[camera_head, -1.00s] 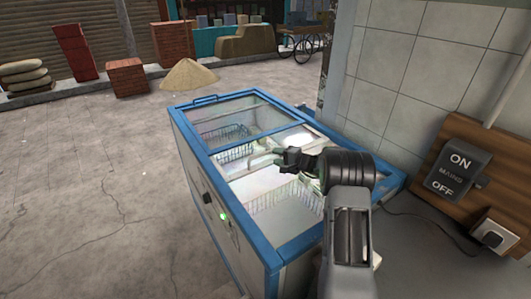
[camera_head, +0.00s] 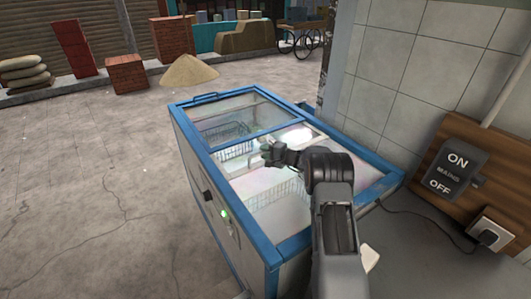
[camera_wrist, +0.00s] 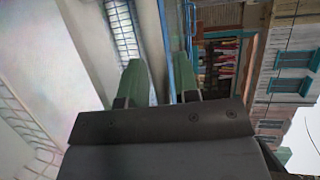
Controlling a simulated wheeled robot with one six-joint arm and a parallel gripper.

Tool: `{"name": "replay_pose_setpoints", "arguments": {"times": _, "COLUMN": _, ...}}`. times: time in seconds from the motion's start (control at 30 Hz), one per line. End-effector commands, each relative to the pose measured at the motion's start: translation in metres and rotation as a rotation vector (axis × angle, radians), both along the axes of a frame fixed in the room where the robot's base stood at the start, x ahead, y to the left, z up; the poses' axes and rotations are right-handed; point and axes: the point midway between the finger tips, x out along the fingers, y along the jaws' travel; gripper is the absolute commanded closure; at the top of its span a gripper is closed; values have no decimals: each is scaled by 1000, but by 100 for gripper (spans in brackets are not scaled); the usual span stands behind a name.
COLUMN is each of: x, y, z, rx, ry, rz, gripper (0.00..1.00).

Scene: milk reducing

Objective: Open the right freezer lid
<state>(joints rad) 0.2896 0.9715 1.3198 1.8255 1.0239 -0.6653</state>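The chest freezer (camera_head: 190,150) has a blue frame and two halves on top. The far half has a glass lid with a blue handle (camera_head: 207,97) at its far end. The near half, on the right lid's side, shows a wire basket (camera_head: 275,194) and a bright interior; its glass is hard to make out. A pale handle bar (camera_head: 256,164) lies close to my gripper (camera_head: 266,152), which is over the freezer near the middle divider. Contact is unclear. In the wrist view, my gripper's two green fingers (camera_wrist: 161,80) are apart, with nothing clearly held between them.
A tiled wall (camera_head: 405,90) stands close on the right, with a mains switch (camera_head: 455,172) and a plug (camera_head: 489,236) on a wooden board. A cable runs from the plug toward the freezer. The paved ground (camera_head: 85,190) to the left is open. Bricks and a sand pile (camera_head: 188,72) lie farther back.

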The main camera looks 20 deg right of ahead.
Motion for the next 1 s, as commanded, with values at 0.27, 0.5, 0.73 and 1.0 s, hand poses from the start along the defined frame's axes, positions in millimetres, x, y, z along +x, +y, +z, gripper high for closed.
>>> {"name": "replay_pose_setpoints", "arguments": {"times": 0.27, "x": 0, "y": 0, "z": 0, "rx": 0, "ry": 0, "rz": 0, "gripper": 98}}
{"name": "replay_pose_setpoints", "arguments": {"times": 0.5, "x": 0, "y": 0, "z": 0, "rx": 0, "ry": 0, "rz": 0, "gripper": 100}}
{"name": "replay_pose_setpoints", "arguments": {"times": 0.73, "x": 10, "y": 3, "z": -5, "rx": -1, "ry": -2, "rz": 3, "gripper": 100}}
{"name": "replay_pose_setpoints", "arguments": {"times": 1.0, "x": 42, "y": 13, "z": -4, "rx": -2, "ry": -3, "rz": 1, "gripper": 100}}
